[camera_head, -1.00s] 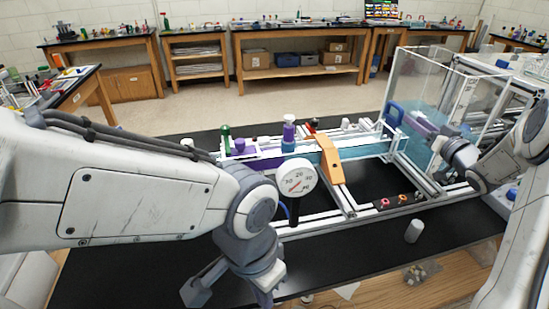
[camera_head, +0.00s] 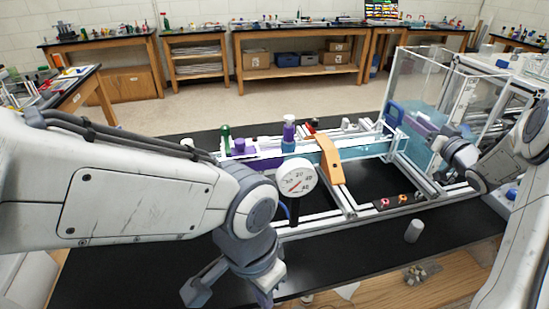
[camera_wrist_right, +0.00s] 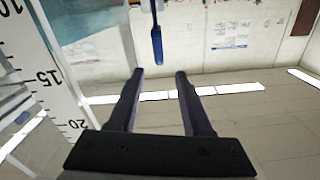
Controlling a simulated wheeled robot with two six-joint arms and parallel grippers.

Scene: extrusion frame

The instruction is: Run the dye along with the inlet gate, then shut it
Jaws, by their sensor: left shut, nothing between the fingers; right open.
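The clear channel runs across the bench, with purple dye (camera_head: 268,162) in its left stretch and teal water (camera_head: 365,149) at right. A purple-capped dye bottle (camera_head: 289,132) stands over the channel. A blue handle (camera_head: 393,114), perhaps the inlet gate's, is at the channel's right end by the clear tank (camera_head: 411,80). My right gripper (camera_head: 440,146) is by the tank; in the right wrist view it (camera_wrist_right: 160,73) is open and empty, with a blue rod (camera_wrist_right: 157,42) beyond its fingertips. My left gripper (camera_head: 228,297) is shut and empty at the front bench edge.
A round white gauge (camera_head: 294,179) stands in front of the channel, and an orange arch (camera_head: 332,160) crosses it. A small grey cylinder (camera_head: 413,231) is on the black bench at front right. A ruled scale (camera_wrist_right: 52,75) borders the right wrist view's left side.

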